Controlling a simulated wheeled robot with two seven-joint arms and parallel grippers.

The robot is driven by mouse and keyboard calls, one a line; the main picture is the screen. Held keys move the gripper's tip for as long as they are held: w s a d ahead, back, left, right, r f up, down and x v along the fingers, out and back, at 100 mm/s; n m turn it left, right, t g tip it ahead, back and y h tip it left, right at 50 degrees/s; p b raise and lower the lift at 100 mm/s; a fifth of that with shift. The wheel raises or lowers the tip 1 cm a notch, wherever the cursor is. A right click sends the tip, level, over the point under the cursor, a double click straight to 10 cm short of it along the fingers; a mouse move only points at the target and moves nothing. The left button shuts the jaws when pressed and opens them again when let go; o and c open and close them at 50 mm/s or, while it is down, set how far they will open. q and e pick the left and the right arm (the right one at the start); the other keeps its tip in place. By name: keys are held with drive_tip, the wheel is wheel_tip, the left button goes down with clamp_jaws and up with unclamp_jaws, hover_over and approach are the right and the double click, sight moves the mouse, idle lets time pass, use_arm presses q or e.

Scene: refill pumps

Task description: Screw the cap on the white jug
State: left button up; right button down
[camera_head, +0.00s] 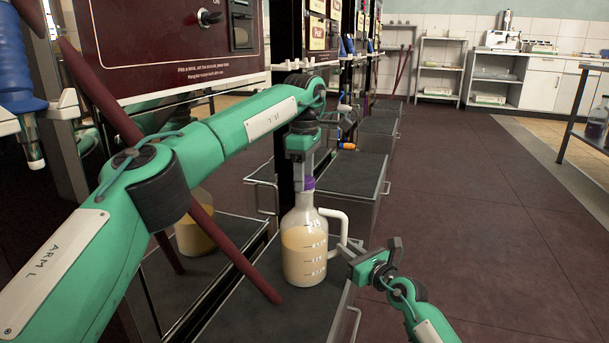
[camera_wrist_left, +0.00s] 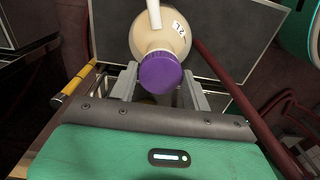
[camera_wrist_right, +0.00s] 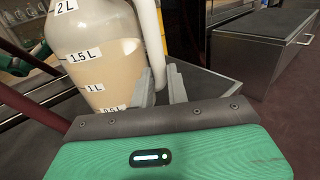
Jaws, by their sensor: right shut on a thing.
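The white jug (camera_head: 304,250) stands upright on a dark platform, part full of cream liquid, with volume marks on its side. It also shows in the right wrist view (camera_wrist_right: 100,60). The purple cap (camera_head: 308,183) sits on its neck; whether it is tight cannot be told. My left gripper (camera_head: 302,160) points down just above the cap. In the left wrist view its fingers stand open on either side of the cap (camera_wrist_left: 160,72). My right gripper (camera_head: 350,257) is shut on the jug's handle (camera_wrist_right: 152,35), at the jug's right side.
A dark red bar (camera_head: 235,258) slants past the jug's left side. A grey drawer unit (camera_head: 350,178) lies beyond the jug. The floor to the right is open.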

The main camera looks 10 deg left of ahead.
use_arm(q)
drive_tip(key=o, duration=0.4)
drive_tip(key=shift+r, duration=0.1)
drive_tip(key=shift+r, duration=3.65)
use_arm(e)
drive_tip(key=c, duration=1.3)
unclamp_jaws()
